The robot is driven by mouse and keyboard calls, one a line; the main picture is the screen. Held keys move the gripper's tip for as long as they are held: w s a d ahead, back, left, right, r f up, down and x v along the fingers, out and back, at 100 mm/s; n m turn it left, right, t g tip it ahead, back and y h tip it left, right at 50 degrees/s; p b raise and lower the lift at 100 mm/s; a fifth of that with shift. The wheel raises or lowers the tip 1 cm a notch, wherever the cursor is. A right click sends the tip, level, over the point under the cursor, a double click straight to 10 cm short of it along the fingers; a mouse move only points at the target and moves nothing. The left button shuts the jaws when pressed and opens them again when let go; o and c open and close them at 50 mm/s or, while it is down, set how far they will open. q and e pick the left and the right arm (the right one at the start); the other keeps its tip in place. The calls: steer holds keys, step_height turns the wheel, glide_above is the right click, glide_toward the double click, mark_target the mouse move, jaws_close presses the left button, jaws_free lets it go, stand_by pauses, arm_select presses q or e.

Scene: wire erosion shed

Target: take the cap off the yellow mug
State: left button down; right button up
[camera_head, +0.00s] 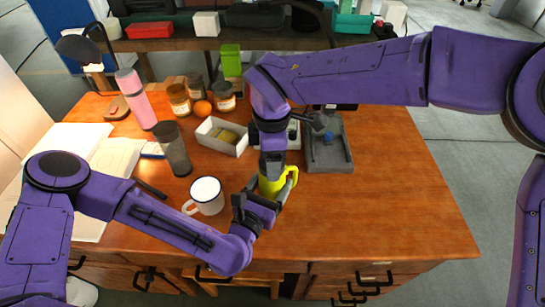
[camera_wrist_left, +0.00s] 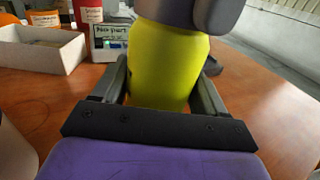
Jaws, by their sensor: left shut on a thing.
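The yellow mug (camera_head: 290,177) stands near the front middle of the table, its handle towards the right. It also fills the middle of the left wrist view (camera_wrist_left: 165,65). My left gripper (camera_head: 262,200) is shut on the mug's body, with one finger on each side. My right gripper (camera_head: 272,165) points down from above, right over the mug's top. Grey parts at the top of the left wrist view cover the mug's rim. The cap cannot be made out, and I cannot tell whether the right fingers are closed on it.
A white mug (camera_head: 206,194) stands just left of my left gripper, with a dark tumbler (camera_head: 172,148) behind it. A white box (camera_head: 222,137) and a grey stand (camera_head: 328,155) lie behind the yellow mug. The table's right side (camera_head: 400,215) is clear.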

steer(key=n, duration=1.3)
steer(key=shift+n, duration=0.3)
steer(key=n, duration=1.5)
steer(key=shift+n, duration=0.3)
steer(key=n, duration=0.6)
steer(key=shift+r, duration=0.1)
steer(key=n, duration=0.8)
